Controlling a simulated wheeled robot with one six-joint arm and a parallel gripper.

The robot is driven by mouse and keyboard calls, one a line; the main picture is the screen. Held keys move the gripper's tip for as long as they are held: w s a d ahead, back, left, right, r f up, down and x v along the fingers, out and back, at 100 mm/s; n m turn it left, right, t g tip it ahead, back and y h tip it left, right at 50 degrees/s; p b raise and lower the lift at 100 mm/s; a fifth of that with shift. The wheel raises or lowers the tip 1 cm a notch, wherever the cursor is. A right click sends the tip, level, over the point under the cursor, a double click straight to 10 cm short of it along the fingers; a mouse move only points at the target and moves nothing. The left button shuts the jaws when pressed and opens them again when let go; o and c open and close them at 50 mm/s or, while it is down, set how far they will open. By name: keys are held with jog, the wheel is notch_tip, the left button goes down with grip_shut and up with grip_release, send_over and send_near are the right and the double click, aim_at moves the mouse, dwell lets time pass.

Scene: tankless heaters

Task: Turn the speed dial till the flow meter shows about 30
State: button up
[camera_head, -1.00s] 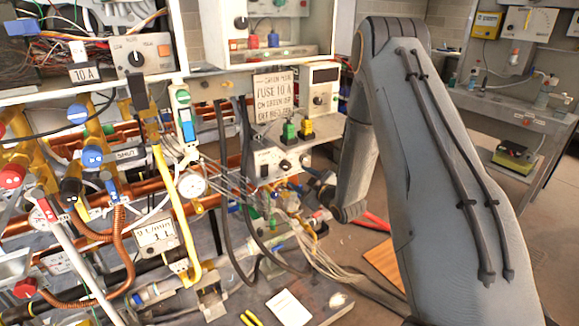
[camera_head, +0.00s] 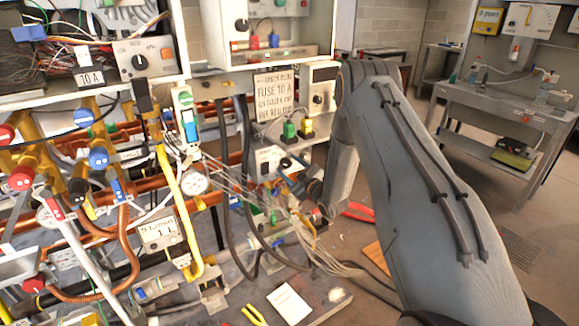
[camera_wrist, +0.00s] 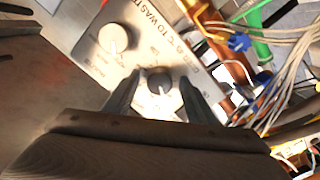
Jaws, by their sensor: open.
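A flow meter (camera_head: 160,232), a tilted white display box marked l/min, sits on the pipework at lower left; its small digits look like 11. A small control panel (camera_head: 267,163) with a dark round dial (camera_head: 285,163) is at the middle. In the wrist view, a dark dial (camera_wrist: 160,80) on a pale panel lies between the fingertips of my gripper (camera_wrist: 158,92). My gripper is open, with a finger on either side of that dial; I cannot tell whether they touch it. The dial's label is not legible, so I cannot confirm it is the speed dial.
A larger pale knob (camera_wrist: 115,38) is on the same panel, up and left of the dark dial. Loose wires (camera_wrist: 262,90) and copper pipes are close on the right. In the head view, a white card (camera_head: 289,303) lies on the bench.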

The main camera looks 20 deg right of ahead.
jog(key=c, duration=1.1)
jog(key=shift+o, duration=0.3)
jog(key=shift+m, duration=0.3)
jog(key=m+b, duration=0.2)
jog(key=m, duration=0.3)
jog(key=m+b, duration=0.2)
jog(key=m, duration=0.4)
jog(key=shift+a+m, duration=0.1)
jog(key=shift+m, duration=0.2)
jog(key=m+b, duration=0.1)
jog(key=m, duration=1.2)
jog(key=shift+r+m+b, duration=0.1)
jog(key=shift+m+b, duration=0.2)
jog(key=shift+m, duration=0.1)
